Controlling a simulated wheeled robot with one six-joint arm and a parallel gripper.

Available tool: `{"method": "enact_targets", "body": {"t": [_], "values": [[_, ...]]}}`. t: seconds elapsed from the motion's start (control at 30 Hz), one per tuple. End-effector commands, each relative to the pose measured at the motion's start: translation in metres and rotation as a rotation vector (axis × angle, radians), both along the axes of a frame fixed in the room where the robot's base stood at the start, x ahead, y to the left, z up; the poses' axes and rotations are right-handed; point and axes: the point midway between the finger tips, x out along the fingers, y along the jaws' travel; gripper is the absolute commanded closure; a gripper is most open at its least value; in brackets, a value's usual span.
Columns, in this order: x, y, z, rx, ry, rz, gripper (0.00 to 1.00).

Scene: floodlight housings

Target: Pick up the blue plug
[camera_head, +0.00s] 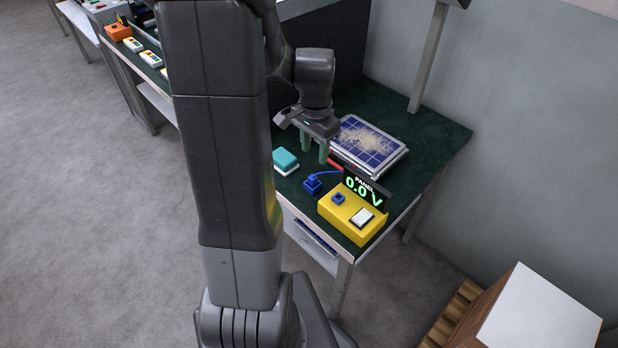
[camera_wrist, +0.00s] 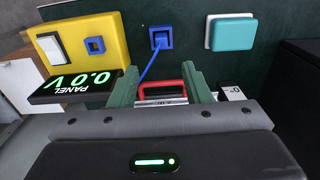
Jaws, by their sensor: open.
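The blue plug (camera_head: 312,186) sits on the dark green bench top, left of the yellow box (camera_head: 350,217), with a thin blue cable running from it. In the wrist view the blue plug (camera_wrist: 161,39) is beyond my fingertips, near the top middle, its cable running down toward them. My gripper (camera_head: 314,154) is above the bench, behind the plug in the head view. Its green fingers (camera_wrist: 162,78) are apart, with no plug between them. The yellow box carries a blue square socket (camera_head: 338,198) and a white rocker switch (camera_head: 362,217).
A black display (camera_head: 366,188) reads 0.0 V behind the box. A teal block (camera_head: 286,160) on a white base is left of the plug. A solar panel (camera_head: 366,142) lies behind. A red handle (camera_wrist: 160,86) shows between my fingers in the wrist view.

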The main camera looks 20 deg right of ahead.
Motion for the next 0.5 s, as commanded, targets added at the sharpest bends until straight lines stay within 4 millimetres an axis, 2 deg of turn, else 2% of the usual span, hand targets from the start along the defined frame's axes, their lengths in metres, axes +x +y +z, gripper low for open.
{"method": "enact_targets", "body": {"t": [0.03, 0.13, 0.37, 0.5], "values": [[-0.001, 0.001, -0.013, 0.003, 0.006, 0.001, 0.56], [0.0, 0.001, -0.029, 0.002, 0.003, 0.001, 0.56], [0.0, 0.001, -0.045, 0.001, 0.001, 0.002, 0.56], [0.0, 0.003, -0.061, 0.002, 0.004, 0.003, 0.56]]}}
